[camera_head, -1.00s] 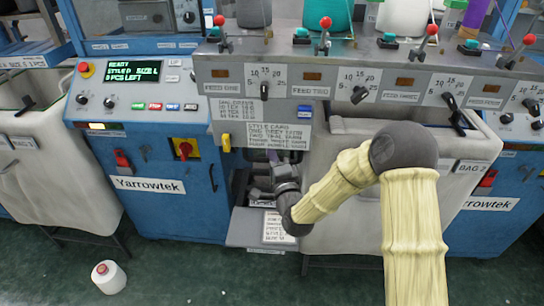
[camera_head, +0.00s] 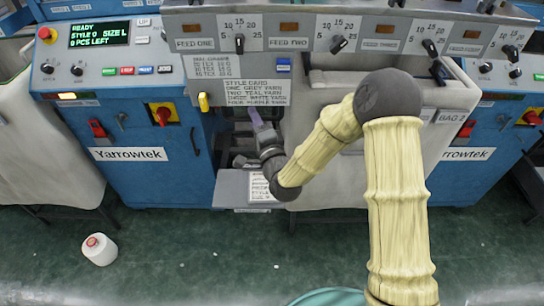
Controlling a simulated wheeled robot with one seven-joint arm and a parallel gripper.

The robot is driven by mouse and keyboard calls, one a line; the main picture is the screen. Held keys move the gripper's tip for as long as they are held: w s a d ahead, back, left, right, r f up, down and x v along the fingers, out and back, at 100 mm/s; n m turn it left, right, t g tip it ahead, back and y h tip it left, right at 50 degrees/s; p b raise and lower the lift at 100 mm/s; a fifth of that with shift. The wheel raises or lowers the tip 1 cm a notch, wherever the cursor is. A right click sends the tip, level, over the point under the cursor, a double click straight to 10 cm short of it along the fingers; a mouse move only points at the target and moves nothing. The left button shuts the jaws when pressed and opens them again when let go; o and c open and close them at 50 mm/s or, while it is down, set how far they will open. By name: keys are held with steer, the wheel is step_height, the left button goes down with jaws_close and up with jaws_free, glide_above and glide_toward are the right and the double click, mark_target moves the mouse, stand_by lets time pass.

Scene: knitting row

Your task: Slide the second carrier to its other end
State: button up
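I cannot make out the second carrier in the head view. My arm reaches into the dark opening (camera_head: 242,125) at the middle of the blue Yarrowtek machine (camera_head: 155,175). My gripper (camera_head: 262,133) is inside that opening, beside a pale purple-grey piece (camera_head: 260,118). The gripper is small and partly hidden by my own wrist, so I cannot tell whether its fingers are open or touch anything.
A yellow handle (camera_head: 204,102) sticks out left of the opening. A grey ledge with a printed card (camera_head: 230,185) juts out below it. A pale fabric bag (camera_head: 335,180) hangs to the right, behind my arm. A white cone (camera_head: 99,249) lies on the green floor at left.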

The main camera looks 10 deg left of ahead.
steer(key=p+v, duration=0.1)
steer(key=v, duration=0.9)
steer(key=shift+d+p, duration=0.2)
steer(key=shift+p, duration=0.1)
steer(key=shift+p+v, duration=2.5)
steer(key=shift+p, duration=1)
steer(key=shift+s+a+f, duration=0.1)
